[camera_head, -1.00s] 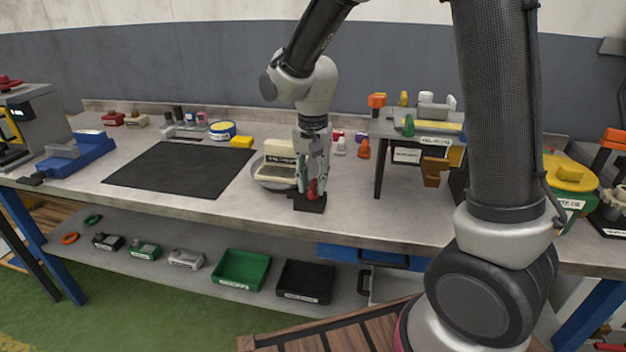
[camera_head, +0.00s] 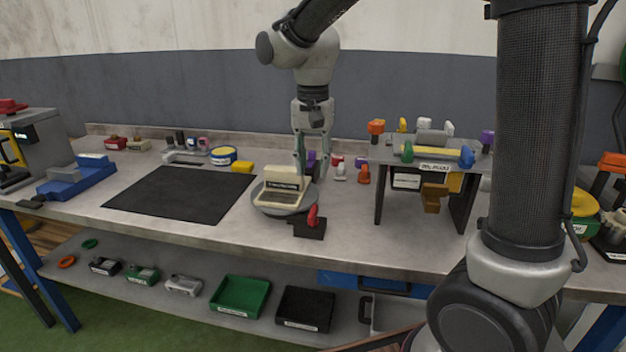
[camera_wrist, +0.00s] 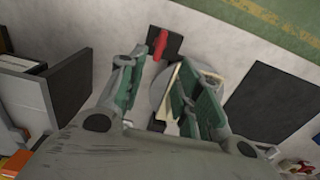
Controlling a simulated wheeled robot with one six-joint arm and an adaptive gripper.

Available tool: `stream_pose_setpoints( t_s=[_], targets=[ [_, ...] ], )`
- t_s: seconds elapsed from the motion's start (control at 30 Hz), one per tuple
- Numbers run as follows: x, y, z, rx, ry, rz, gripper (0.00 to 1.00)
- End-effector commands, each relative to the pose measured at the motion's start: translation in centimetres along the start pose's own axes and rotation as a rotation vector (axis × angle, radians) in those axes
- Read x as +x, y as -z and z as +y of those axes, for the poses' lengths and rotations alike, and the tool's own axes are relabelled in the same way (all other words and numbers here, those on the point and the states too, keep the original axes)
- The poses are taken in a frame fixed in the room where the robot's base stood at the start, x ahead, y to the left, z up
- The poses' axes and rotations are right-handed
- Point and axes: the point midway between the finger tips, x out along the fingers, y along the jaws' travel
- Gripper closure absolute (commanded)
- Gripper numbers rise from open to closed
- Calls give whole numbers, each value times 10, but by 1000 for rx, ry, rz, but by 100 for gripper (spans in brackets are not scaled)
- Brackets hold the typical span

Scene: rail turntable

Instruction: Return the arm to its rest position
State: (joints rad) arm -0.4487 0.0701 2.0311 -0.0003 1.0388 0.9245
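My gripper (camera_head: 312,165) hangs fingers-down from my bent arm, over the back of the workbench (camera_head: 345,225). In the wrist view the two green-padded fingers of my gripper (camera_wrist: 160,90) stand apart with nothing between them. Near the gripper is a round grey turntable (camera_head: 268,208) bearing a cream-coloured fixture (camera_head: 284,186) with a dark label. In the wrist view the turntable is partly hidden behind one finger. In front of the turntable lies a black block with a red lever (camera_head: 313,217), which also shows in the wrist view (camera_wrist: 160,45).
A raised stand (camera_head: 378,200) with coloured parts on top is to the right. A black mat (camera_head: 180,195) and a blue fixture (camera_head: 75,180) lie to the left. Green (camera_head: 240,295) and black (camera_head: 305,308) bins sit on the lower shelf. The space above the mat is clear.

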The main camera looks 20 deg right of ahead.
Motion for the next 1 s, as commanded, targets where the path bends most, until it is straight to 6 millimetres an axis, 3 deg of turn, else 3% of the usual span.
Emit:
stream_pose_setpoints(
  t_s=[0.4, 0.53, 0.63, 0.8, 1.0],
  targets=[
    [-5, 0, 0, -11, -1, 0, 66],
    [-5, 0, -1, -114, 3, 2, 66],
    [7, -7, 9, -266, -14, -15, 66],
    [4, -29, 62, -526, 0, -2, 66],
    [-11, -50, 136, -654, 39, 78, 66]
  ],
)
